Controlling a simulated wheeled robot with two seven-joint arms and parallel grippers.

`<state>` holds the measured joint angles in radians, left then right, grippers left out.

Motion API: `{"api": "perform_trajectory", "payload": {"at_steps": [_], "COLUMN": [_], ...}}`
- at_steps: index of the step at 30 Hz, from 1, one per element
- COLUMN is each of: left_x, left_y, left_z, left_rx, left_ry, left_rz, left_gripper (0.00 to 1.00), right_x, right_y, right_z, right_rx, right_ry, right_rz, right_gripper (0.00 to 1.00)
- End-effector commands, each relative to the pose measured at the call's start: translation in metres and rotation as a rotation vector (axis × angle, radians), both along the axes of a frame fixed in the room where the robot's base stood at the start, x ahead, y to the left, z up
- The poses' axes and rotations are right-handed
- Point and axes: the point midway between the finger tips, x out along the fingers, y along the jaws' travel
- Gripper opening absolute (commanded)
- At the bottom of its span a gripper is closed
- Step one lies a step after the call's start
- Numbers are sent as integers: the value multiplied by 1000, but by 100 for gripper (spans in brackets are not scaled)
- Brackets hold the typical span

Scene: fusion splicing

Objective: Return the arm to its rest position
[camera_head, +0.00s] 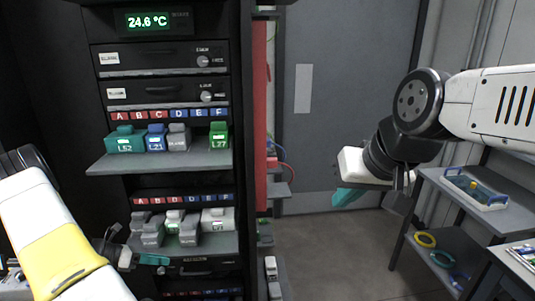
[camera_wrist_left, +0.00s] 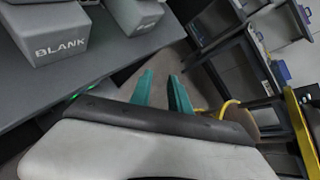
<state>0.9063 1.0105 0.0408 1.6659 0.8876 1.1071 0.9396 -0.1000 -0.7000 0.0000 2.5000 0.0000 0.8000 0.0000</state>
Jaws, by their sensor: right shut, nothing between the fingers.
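My left arm comes in from the left, and its left gripper (camera_head: 154,259) is low in front of the rack, just below the lower shelf's edge. In the left wrist view its two teal fingers (camera_wrist_left: 163,92) stand apart with nothing between them, beside a grey shelf with BLANK blocks. My right arm reaches in from the right. Its right gripper (camera_head: 350,196) hangs in free air before the grey door, with teal fingertips pointing down and left, shut and empty.
The black rack (camera_head: 160,86) has an upper shelf (camera_head: 160,163) with teal, blue, grey and green blocks. Its lower shelf (camera_head: 222,243) holds several grey and white blocks. A trolley (camera_head: 466,246) with a blue-edged tray (camera_head: 475,191) stands right. Floor between is clear.

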Motion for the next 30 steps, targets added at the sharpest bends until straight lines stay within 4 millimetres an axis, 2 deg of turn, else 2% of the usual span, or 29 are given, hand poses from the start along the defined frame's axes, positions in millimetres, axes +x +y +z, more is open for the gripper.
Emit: {"api": "perform_trajectory", "payload": {"at_steps": [1,7,11,15,18,24,30], "left_x": [7,10,-1,-22,-43,-92,-144], "left_y": [-11,-60,-93,-127,-149,-185,-208], "left_z": [31,129,187,243,277,333,368], "left_rx": [70,327,486,653,768,1000,1233], "left_ry": [-52,-267,-417,-586,-711,-968,-1224], "left_rz": [-89,-448,-677,-918,-1089,-1412,-1703], "left_gripper": [22,22,22,22,22,22,22], "right_x": [0,0,0,0,0,0,0], "right_y": [0,0,0,0,0,0,0], "right_z": [0,0,0,0,0,0,0], "right_rx": [0,0,0,0,0,0,0], "right_ry": [0,0,0,0,0,0,0], "right_rz": [0,0,0,0,0,0,0], "right_gripper": [0,0,0,0,0,0,0]}}
